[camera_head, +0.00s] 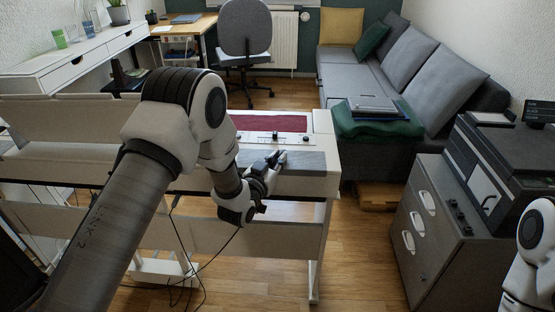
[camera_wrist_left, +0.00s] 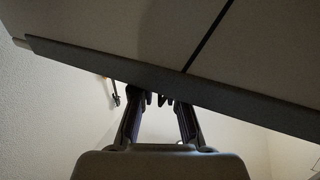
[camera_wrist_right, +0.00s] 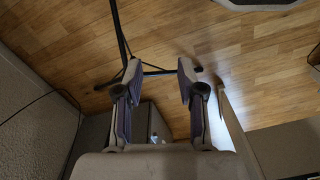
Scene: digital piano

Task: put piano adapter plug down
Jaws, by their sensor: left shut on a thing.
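My left gripper (camera_head: 277,158) is over the right end of the white piano (camera_head: 332,178), near its grey top panel (camera_head: 305,162). It is shut on the piano adapter plug, which is too small and dark to make out between the fingertips. In the left wrist view the left fingertips (camera_wrist_left: 160,98) are close together below a large pale panel with a dark edge.
A red cloth strip (camera_head: 270,123) lies along the piano. A grey drawer cabinet (camera_head: 450,235) with a black printer (camera_head: 505,165) stands at right. A grey sofa (camera_head: 375,80), a desk chair (camera_head: 245,40) and a white shelf (camera_head: 75,60) are behind. Bare floor (camera_head: 365,250) lies between piano and cabinet.

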